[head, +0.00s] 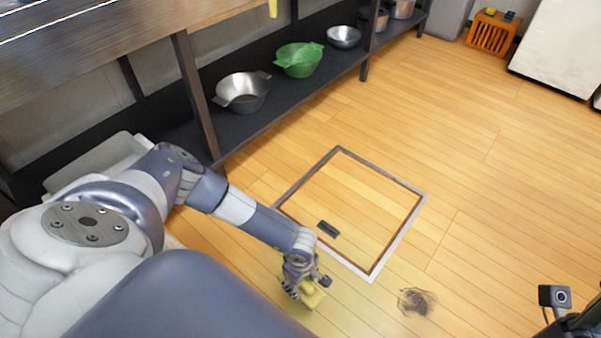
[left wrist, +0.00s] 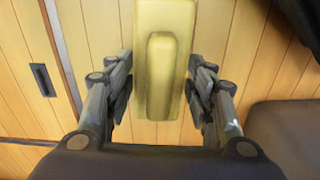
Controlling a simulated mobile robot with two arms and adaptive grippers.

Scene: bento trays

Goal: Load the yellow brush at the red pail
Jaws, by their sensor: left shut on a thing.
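The yellow brush (left wrist: 165,80) shows in the left wrist view as a block with a raised handle, between the fingers of my left gripper (left wrist: 160,97). In the head view my left gripper (head: 305,287) is low near the floor at the bottom centre, shut on the brush (head: 313,299), which is partly hidden by the fingers. I cannot tell whether the brush touches the floor. No red pail shows in either view. My right gripper's fingers are not visible.
A dark smudge (head: 417,301) lies on the floor right of the brush. A framed floor hatch (head: 424,199) with a dark handle (head: 328,229) is behind it. A low shelf with metal bowls (head: 243,91) and a green colander (head: 299,60) runs along the left. An orange crate (head: 490,34) stands far right.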

